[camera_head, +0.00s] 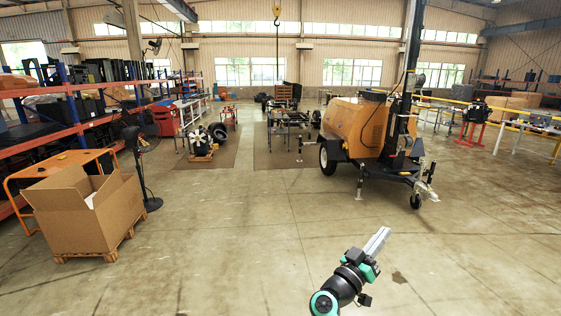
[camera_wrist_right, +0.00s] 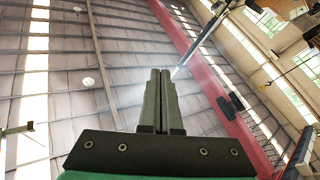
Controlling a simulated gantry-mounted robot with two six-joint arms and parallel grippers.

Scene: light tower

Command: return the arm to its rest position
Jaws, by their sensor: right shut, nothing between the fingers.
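My right arm comes in at the bottom of the head view, with black and green wrist parts. Its gripper (camera_head: 377,241) points up and away over the open floor and holds nothing. In the right wrist view the two dark fingers of this gripper (camera_wrist_right: 160,75) lie side by side, shut, against the ceiling. My left gripper is not in the head view. The light tower (camera_head: 362,126), an orange trailer with a dark mast, stands on the floor well beyond the right gripper and apart from it.
A large open cardboard box (camera_head: 85,212) stands on a pallet at the left, with a black pedestal fan (camera_head: 140,170) beside it. Orange and blue shelving (camera_head: 75,115) lines the left wall. A red stand (camera_head: 473,125) is at the right. The concrete floor around the gripper is clear.

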